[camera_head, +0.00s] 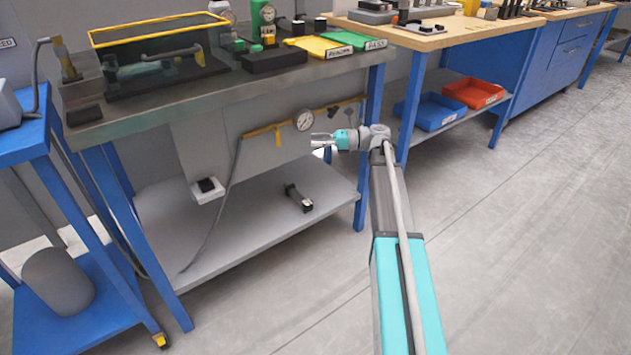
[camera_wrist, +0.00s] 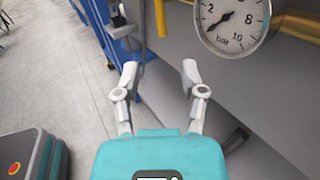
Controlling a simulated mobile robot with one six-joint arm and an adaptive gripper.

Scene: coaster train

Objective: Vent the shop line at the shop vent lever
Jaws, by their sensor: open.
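A yellow pipe (camera_head: 268,130) runs across the panel under the dark-topped bench, with a round white pressure gauge (camera_head: 304,120) on it. In the wrist view the gauge (camera_wrist: 235,18) is large at the top right; its scale is in bar and its needle points to the lower left, below the 2. My gripper (camera_head: 316,140) is just in front of and below the gauge. In the wrist view its fingers (camera_wrist: 160,68) are apart with nothing between them.
The bench's lower shelf (camera_head: 245,235) holds a small dark device (camera_head: 298,197). A hose (camera_head: 215,225) hangs down left of the panel. A blue bench leg (camera_head: 372,150) stands close to my gripper. Blue and red trays (camera_head: 473,92) lie under the bench at right. Floor is free in front.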

